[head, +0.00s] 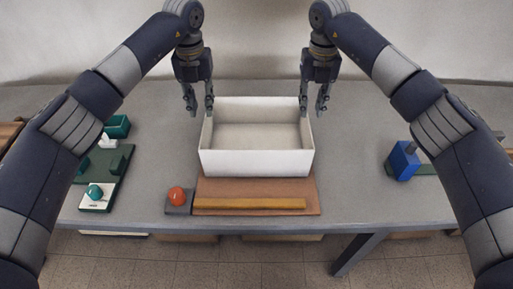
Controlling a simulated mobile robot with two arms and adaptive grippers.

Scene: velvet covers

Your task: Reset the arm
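My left gripper (199,112) hangs fingers down by the left back corner of a white open box (256,163). Its fingers are apart with nothing between them. My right gripper (313,111) hangs fingers down by the right back corner of the box. Its fingers are also apart and empty. Both arms reach in from the sides, bent at the elbow, and look much like mirror images. The box looks empty inside. I cannot tell whether the fingertips touch its rim.
The grey table (350,190) holds a brown board (256,192) with a yellowish bar (250,205) before the box. Left of it are a red ball-like thing (177,194) on a grey base, green pieces (117,127) and a teal knob (95,192). A blue block (402,162) stands right.

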